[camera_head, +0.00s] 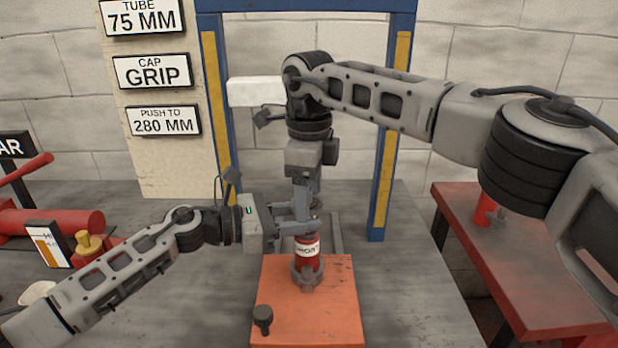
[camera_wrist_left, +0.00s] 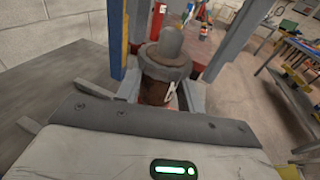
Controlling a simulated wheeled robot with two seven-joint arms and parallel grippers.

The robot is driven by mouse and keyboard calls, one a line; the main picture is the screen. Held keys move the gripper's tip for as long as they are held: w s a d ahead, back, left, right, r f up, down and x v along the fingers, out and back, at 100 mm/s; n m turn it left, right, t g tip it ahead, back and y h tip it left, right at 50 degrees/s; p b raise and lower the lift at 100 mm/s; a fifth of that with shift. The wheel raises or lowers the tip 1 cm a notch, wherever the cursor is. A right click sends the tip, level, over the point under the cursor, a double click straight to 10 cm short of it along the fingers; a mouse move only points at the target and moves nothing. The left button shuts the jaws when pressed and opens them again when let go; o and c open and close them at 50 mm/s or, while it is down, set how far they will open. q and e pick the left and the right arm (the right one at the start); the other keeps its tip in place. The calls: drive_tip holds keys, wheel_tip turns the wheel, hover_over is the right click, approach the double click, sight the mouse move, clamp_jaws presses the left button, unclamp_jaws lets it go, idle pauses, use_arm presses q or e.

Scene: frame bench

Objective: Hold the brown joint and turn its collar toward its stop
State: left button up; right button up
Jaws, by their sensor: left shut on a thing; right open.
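The brown joint (camera_head: 307,254) stands upright on the orange block, with a white label round its body and a grey clamp at its foot. My left gripper (camera_head: 300,228) comes in from the left and is shut on the joint. In the left wrist view, the rusty brown body (camera_wrist_left: 156,92) sits between its fingers. The thick grey collar (camera_wrist_left: 165,62) is above them, with a narrower grey stub on top; a small white mark shows below the collar. My right gripper (camera_head: 304,200) points straight down from above, open, around the joint's upper end. The fingers hide the collar in the head view.
The orange block (camera_head: 272,300) carries a small dark knob (camera_head: 262,317) at its front left. A blue frame with yellow strips (camera_head: 389,130) stands behind. A red table (camera_head: 515,270) is at the right. Red equipment (camera_head: 55,222) lies at the left. Signs (camera_head: 152,71) hang behind.

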wheel_tip(320, 180, up, 12)
idle(0.4)
use_arm(q)
drive_tip(key=o, duration=0.8)
use_arm(e)
drive_tip(key=shift+f, duration=0.1)
